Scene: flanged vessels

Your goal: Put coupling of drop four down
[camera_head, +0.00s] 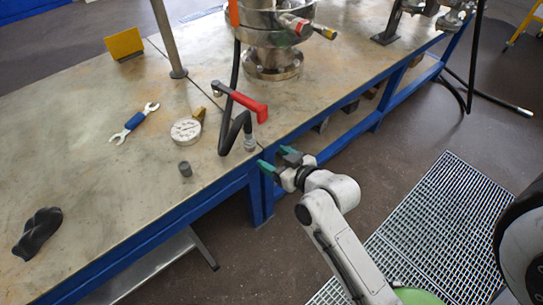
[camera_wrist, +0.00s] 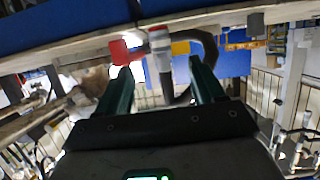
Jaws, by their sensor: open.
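A metal coupling (camera_head: 250,143) is at the end of a bent black hose (camera_head: 235,132), at the front edge of the workbench; I cannot tell whether it touches the top. My gripper (camera_head: 278,165) is just off that edge, with its green fingers apart and nothing held. In the wrist view, a silver and red fitting (camera_wrist: 160,52), seemingly the coupling, shows between the lines of the open fingers (camera_wrist: 161,65). A red handle (camera_head: 248,103) lies by the hose; red also shows in the wrist view (camera_wrist: 121,50).
The workbench (camera_head: 90,165) carries a blue-handled wrench (camera_head: 134,122), a round white dial (camera_head: 186,131), a small grey cylinder (camera_head: 185,169) and a black lump (camera_head: 38,232). A flanged vessel (camera_head: 272,60) and a post (camera_head: 168,40) stand behind. The left front top is mostly clear.

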